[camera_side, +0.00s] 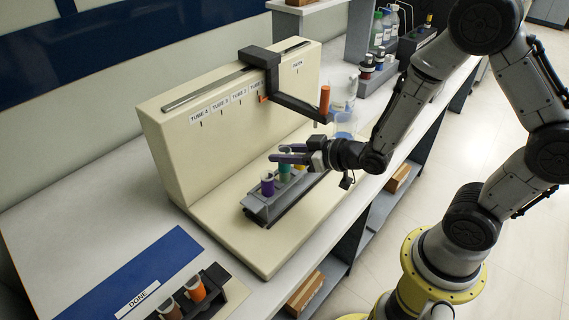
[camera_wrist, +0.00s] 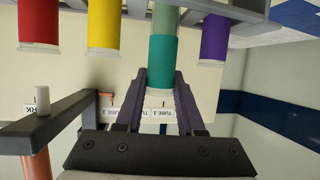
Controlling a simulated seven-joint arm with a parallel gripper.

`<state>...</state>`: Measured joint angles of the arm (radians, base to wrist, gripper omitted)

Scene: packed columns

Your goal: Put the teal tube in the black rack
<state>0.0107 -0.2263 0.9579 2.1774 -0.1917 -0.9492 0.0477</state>
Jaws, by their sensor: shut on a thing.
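The teal tube (camera_wrist: 166,62) is between my gripper's fingers (camera_wrist: 162,78), which are shut on it. In the side view my gripper (camera_side: 282,154) reaches in from the right, with the teal tube (camera_side: 285,172) below its fingers. In the wrist view the teal tube reaches further out of the grey rack (camera_side: 258,208) than its neighbours, with pale clear glass showing. I cannot tell whether its far end is clear of the rack. The black rack (camera_side: 238,290) stands at the lower left, holding a brown tube (camera_side: 170,310) and an orange tube (camera_side: 195,289).
A purple tube (camera_wrist: 214,36) and a yellow tube (camera_wrist: 103,26) flank the teal one; a red tube (camera_wrist: 39,24) is beyond. A dark sliding arm (camera_side: 298,104) with an orange handle (camera_side: 325,101) juts from the cream panel (camera_side: 180,150). The blue DONE mat (camera_side: 150,270) lies left.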

